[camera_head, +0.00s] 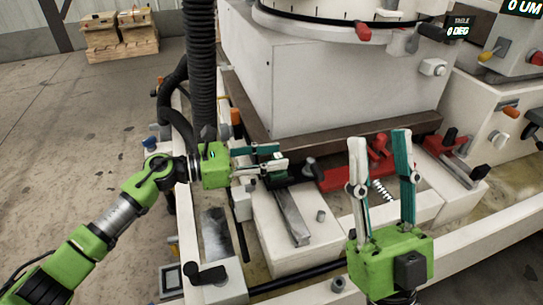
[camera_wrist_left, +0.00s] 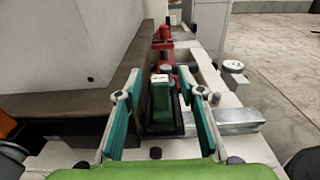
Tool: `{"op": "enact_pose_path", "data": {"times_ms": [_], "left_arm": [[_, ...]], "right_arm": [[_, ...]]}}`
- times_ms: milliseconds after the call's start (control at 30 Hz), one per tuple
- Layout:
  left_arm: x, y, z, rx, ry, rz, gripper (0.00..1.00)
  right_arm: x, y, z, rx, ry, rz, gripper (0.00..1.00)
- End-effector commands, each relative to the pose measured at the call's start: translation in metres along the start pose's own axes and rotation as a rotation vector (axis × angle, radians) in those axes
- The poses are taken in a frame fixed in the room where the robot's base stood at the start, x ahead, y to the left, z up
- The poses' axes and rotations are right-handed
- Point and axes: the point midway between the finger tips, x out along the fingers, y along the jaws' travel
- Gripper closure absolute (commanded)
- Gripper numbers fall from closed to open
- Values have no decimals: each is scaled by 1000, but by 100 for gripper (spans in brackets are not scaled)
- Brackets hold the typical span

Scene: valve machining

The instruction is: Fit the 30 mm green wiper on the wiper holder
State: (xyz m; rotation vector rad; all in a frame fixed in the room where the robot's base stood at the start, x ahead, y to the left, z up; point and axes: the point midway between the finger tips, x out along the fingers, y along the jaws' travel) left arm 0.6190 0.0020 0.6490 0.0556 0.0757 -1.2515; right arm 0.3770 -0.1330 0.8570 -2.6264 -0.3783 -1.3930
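The green wiper (camera_wrist_left: 161,100), a small block with a pale top, stands between the fingers of my left gripper (camera_wrist_left: 159,80) in the left wrist view. A dark block (camera_wrist_left: 178,112), possibly the wiper holder, is right behind and beside it. Whether the wiper sits in it, I cannot tell. The left fingers stand apart, with gaps to the wiper on both sides. In the head view the left gripper (camera_head: 284,156) points right and mostly hides the wiper. My right gripper (camera_head: 380,136) is open and empty, pointing up in front of the machine.
A metal bar (camera_head: 291,216) lies on the white machine bed in front of the left gripper. A red fixture (camera_head: 345,177) and a dark knob (camera_head: 309,169) are to its right. The machine's white housing (camera_head: 290,85) rises behind. Crates (camera_head: 120,38) stand far left.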

Motion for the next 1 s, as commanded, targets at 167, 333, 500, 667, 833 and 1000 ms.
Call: {"op": "enact_pose_path", "data": {"times_ms": [167,333,500,667,833,1000], "left_arm": [[-19,1,-2,-1,3,2,64],[-48,1,-2,0,3,2,64],[-69,0,-1,-1,1,1,64],[-75,0,0,0,0,1,64],[-75,0,0,0,-1,0,64],[-75,0,0,0,0,0,64]], "right_arm": [[0,0,0,0,-2,1,64],[-1,0,0,0,-3,0,64],[-1,0,0,0,-3,0,64],[-1,0,0,0,-3,0,64],[-1,0,0,0,-3,0,64],[-1,0,0,0,-3,0,64]]}}
